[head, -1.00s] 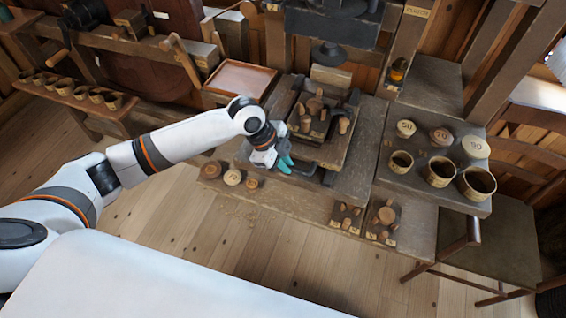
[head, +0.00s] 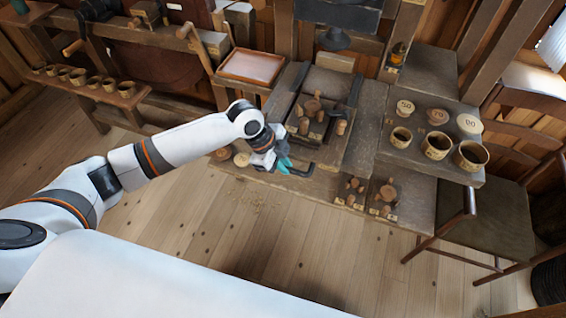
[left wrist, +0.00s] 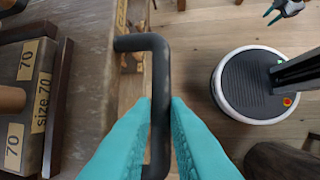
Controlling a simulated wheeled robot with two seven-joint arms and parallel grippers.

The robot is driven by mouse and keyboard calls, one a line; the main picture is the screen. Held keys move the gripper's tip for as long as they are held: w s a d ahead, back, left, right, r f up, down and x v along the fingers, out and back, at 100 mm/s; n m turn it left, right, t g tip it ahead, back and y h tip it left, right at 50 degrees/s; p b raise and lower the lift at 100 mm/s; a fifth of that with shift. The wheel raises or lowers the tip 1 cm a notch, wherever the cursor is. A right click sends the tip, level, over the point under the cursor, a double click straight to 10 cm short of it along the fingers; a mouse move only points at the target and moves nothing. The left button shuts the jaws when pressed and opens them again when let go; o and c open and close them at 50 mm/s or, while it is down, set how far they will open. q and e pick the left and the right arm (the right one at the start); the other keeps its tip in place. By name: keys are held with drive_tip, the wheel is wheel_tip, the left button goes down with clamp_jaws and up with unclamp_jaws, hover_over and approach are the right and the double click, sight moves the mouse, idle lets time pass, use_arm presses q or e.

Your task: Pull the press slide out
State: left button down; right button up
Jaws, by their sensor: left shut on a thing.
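The press slide (head: 335,83) is a grey wooden board carrying dark blocks with turned wooden pieces (head: 312,107). It stands partly out from under the press, with bare board behind the blocks. Its black bar handle (left wrist: 153,42) is at the front edge. My left gripper (head: 284,165) is shut on this handle; its teal fingers (left wrist: 160,125) lie on both sides of the bar. In the left wrist view, a block labelled "size 70" (left wrist: 30,60) is left of the handle. My right gripper (left wrist: 275,12) shows small at the top right, fingers apart.
A bench on the right holds several cups (head: 437,145) and round lids (head: 405,107). A lower ledge carries two dark blocks with wooden pieces (head: 385,193). Round spools (head: 241,159) stand beside my left gripper. A chair (head: 480,215) is at the right. The floor in front is clear.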

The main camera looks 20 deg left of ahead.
use_arm(q)
drive_tip(key=c, duration=1.4)
unclamp_jaws()
drive_tip(key=shift+w, duration=0.15)
drive_tip(key=b+v, duration=0.2)
drive_tip(key=v, duration=1)
